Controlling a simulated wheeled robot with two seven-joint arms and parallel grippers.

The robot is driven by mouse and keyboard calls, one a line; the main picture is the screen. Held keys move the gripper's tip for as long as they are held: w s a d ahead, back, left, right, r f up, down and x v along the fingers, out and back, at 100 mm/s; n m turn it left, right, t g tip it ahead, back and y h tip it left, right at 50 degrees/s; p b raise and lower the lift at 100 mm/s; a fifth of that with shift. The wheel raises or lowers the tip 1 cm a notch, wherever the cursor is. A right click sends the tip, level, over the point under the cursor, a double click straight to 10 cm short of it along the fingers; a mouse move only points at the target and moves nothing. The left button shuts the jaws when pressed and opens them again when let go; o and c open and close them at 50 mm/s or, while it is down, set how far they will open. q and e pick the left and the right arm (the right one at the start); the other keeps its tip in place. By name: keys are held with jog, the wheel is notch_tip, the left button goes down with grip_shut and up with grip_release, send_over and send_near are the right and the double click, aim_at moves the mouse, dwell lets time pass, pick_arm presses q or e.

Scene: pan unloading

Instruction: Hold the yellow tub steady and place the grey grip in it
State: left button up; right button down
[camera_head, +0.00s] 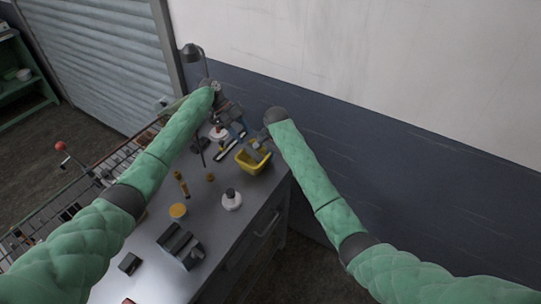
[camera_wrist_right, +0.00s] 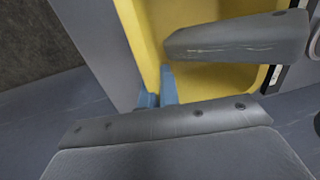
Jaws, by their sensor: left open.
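The yellow tub (camera_head: 252,167) stands near the far right edge of the grey table. Its yellow inside fills the upper middle of the right wrist view (camera_wrist_right: 147,30). The grey grip (camera_wrist_right: 240,36), a rounded grey bar, lies across the tub's inside there; I cannot tell whether it rests on the tub. My right gripper (camera_head: 257,144) is low at the tub; its blue fingertips (camera_wrist_right: 158,92) show close together at the tub's edge, with the grip beyond them. My left gripper (camera_head: 237,130) is open, just behind and left of the tub, apparently apart from it.
A white bottle with a dark cap (camera_head: 231,201), a yellow round lid (camera_head: 178,210), a yellow-brown tool (camera_head: 181,184) and a dark grey block (camera_head: 180,246) stand nearer on the table. A lamp (camera_head: 192,52) rises behind. A wall closes the right side.

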pick_arm(q)
jog(key=v, duration=0.8)
jog(key=shift+r, duration=0.2)
jog(key=shift+w+a, duration=0.1)
jog(key=shift+a, duration=0.05)
pick_arm(e)
jog(key=c, duration=1.6)
grip_release()
jog(key=shift+o, duration=0.2)
notch_tip(320, 180, up, 12)
jog(key=d, duration=0.1)
jog(key=shift+s, duration=0.4)
